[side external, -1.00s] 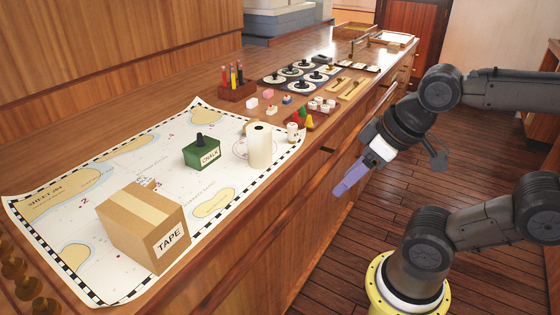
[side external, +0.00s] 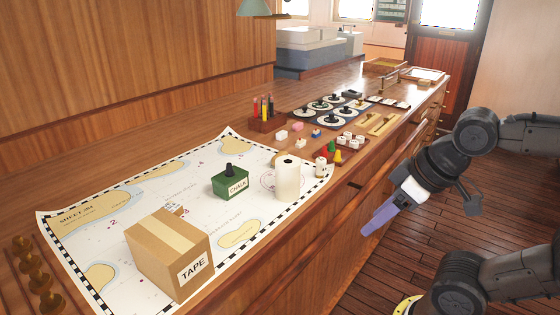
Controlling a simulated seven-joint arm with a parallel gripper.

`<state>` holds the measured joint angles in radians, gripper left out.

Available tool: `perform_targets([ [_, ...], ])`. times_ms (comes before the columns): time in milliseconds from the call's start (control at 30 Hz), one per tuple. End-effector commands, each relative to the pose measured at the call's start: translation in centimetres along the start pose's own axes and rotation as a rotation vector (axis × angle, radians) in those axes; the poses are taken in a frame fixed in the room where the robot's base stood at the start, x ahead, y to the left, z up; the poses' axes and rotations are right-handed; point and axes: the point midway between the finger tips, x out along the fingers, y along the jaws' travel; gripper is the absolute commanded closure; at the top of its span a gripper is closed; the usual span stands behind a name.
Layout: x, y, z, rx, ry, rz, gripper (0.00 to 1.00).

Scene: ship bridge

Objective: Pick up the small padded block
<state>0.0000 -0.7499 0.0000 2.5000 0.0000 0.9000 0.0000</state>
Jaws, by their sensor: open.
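I cannot tell for sure which thing is the padded block. Several small blocks lie on the wooden counter beyond the chart: a white block (side external: 281,135), a pink block (side external: 297,126), a blue-marked block (side external: 316,133) and a beige block (side external: 302,144). A small pale labelled block (side external: 173,209) also lies on the chart, partly hidden behind the TAPE box. My gripper (side external: 378,220), with purple fingers, hangs over the floor beside the counter's front edge, clear of all these blocks. It holds nothing visible. The gap between its fingers is hard to see from here.
On the chart (side external: 130,232) stand the cardboard TAPE box (side external: 160,248), a green CHALK box (side external: 226,185) with a dark knob, and a white roll (side external: 288,180). A pen holder (side external: 265,119), black discs (side external: 331,119) and a tray of cups (side external: 350,141) stand farther back.

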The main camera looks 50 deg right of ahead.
Motion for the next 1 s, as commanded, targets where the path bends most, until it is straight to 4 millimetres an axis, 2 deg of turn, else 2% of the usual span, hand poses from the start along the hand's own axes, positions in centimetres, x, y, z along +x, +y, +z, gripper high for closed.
perform_targets([
  [400, 0.0, 0.0, 0.0, 0.0, 0.0, 0.0, 0.45],
  [533, 0.0, 0.0, 0.0, 0.0, 0.0, 0.0, 0.22],
  [867, -0.01, 0.0, 0.0, -0.021, 0.0, 0.0, 0.22],
  [1000, -0.08, 0.1, 0.46, -0.161, -0.023, 0.003, 0.22],
])
